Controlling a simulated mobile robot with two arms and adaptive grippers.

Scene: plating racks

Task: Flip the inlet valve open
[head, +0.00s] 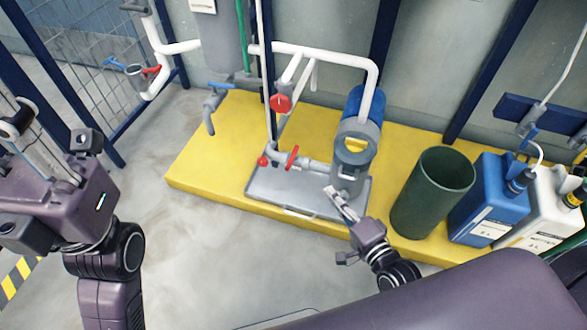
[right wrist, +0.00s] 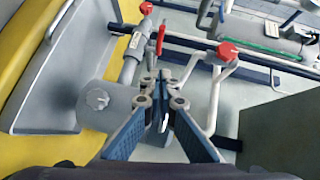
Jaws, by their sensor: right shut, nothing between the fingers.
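The likely inlet valve is a red lever (head: 291,157) on the grey pipe left of the pump (head: 350,160). The lever stands crosswise to the pipe in the head view. In the right wrist view the red lever (right wrist: 161,38) is beyond my fingertips, apart from them. My right gripper (head: 334,193) is shut and empty, in front of the pump's lower body and right of the lever. Its closed fingers (right wrist: 163,95) also show in the right wrist view. My left gripper (head: 18,120) is at the far left, away from the pump; its finger gap is unclear.
A red round knob (head: 280,103) and a smaller one (head: 263,161) are near the lever. White pipes (head: 335,57) rise behind. A dark green bin (head: 432,190) and blue canister (head: 488,205) stand right on the yellow platform (head: 215,150). Grey floor is free in front.

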